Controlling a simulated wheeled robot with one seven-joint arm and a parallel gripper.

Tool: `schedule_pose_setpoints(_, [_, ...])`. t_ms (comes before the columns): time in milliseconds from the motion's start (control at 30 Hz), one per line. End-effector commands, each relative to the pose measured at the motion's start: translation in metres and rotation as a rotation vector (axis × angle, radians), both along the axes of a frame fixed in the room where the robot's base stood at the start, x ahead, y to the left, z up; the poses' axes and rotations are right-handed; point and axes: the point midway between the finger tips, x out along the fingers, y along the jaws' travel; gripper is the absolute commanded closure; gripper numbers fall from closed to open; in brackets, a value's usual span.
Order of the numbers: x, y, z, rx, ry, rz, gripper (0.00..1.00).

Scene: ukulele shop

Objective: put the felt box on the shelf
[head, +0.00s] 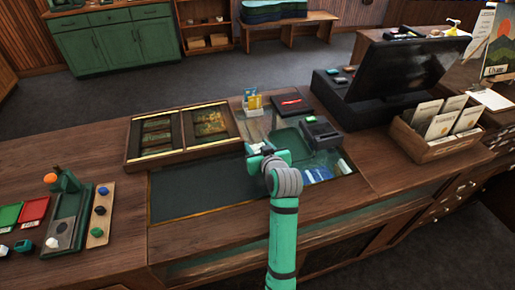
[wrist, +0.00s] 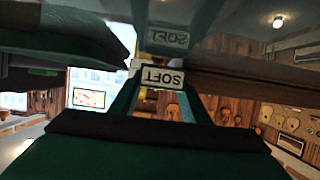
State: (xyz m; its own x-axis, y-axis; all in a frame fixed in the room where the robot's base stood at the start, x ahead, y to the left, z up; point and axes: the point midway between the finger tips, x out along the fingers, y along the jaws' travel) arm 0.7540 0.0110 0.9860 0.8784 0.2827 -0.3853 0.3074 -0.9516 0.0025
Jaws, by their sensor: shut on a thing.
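My gripper (head: 264,156) is low over the glass-topped section of the counter in the head view, left of a dark green tray. In the wrist view a small box-like thing with a white label reading "SOFT" (wrist: 162,78), upside down, sits between the fingers. I take it to be the felt box, and my gripper is shut on it. The label is mirrored in a glossy dark surface above it in that view. In the head view the box is mostly hidden by my gripper. Which shelf is meant cannot be told; a wooden shelf unit (head: 206,42) stands against the back wall.
A two-part wooden display case (head: 128,150) lies left of my gripper. The dark green tray (head: 291,144), a card reader (head: 321,133) and a card holder (head: 252,101) are close by. A monitor (head: 405,66) and a wooden card box (head: 397,140) stand right.

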Motion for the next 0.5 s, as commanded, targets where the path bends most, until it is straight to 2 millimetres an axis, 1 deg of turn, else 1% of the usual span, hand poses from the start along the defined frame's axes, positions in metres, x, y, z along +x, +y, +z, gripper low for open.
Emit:
schedule_pose_setpoints(33, [-0.0002, 0.0005, -0.0055, 0.000, 0.001, 0.001, 0.79])
schedule_pose_setpoints(67, [-0.0001, 0.0006, -0.0069, 0.000, 0.001, 0.001, 0.79])
schedule_pose_setpoints(433, [0.0000, 0.0005, -0.0103, 0.000, 0.000, 0.001, 0.79])
schedule_pose_setpoints(467, [0.0001, 0.0004, -0.0096, 0.001, -0.001, 0.001, 0.51])
schedule_pose_setpoints(500, [0.0001, 0.0004, -0.0095, 0.001, -0.001, 0.001, 0.41])
